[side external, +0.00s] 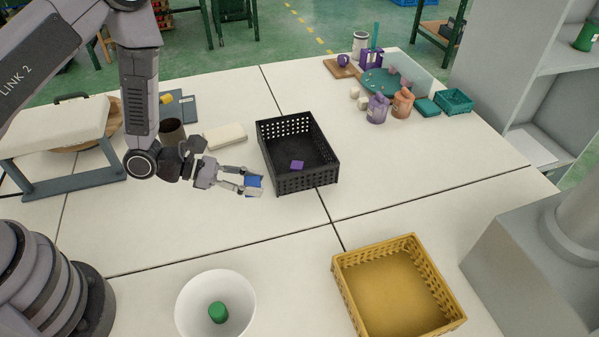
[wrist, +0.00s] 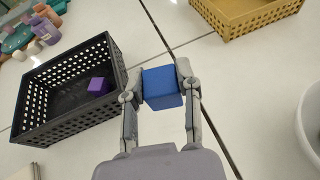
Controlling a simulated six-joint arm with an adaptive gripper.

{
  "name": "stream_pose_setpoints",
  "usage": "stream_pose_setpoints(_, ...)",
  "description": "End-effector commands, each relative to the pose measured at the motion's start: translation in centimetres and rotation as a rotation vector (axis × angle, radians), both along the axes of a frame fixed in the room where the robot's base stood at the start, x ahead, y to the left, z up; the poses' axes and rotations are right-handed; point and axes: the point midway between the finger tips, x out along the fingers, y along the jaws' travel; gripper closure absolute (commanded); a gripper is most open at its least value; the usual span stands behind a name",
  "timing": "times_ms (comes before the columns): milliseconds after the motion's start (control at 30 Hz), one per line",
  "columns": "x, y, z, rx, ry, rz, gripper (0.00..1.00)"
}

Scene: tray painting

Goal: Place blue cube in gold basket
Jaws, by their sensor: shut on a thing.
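The blue cube (wrist: 161,88) is between the two fingers of my gripper (wrist: 157,86) in the wrist view. My gripper is shut on it. In the side external view my gripper (side external: 246,185) holds the blue cube (side external: 253,181) beside the left wall of the black basket, outside it. The gold basket (side external: 345,292) stands at the front right of the table and looks empty. Part of it also shows at the top right of the wrist view (wrist: 262,20).
The black basket (side external: 272,133) holds a small purple block (side external: 297,165). A white bowl (side external: 190,307) with a green object (side external: 218,312) stands at the front. Bottles and a teal tray stand at the back right. The table between the black and gold baskets is clear.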

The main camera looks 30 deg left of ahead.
Motion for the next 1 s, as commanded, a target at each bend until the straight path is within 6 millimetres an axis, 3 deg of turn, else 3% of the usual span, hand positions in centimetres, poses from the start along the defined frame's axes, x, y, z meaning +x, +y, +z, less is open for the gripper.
stream_pose_setpoints(33,-0.6,-3.3,0.4,-0.001,-0.007,-0.083,0.93)
stream_pose_setpoints(200,-3.7,-12.3,1.4,0.002,-0.007,-0.297,0.93)
stream_pose_setpoints(400,-8.0,-19.5,2.6,0.005,-0.007,-0.466,0.93)
stream_pose_setpoints(533,-9.8,-21.9,3.1,0.005,-0.007,-0.521,0.93)
stream_pose_setpoints(667,-10.2,-23.3,3.0,0.005,-0.007,-0.543,0.93)
stream_pose_setpoints(1000,-6.3,-30.0,-0.5,0.005,-0.008,-0.544,0.93)
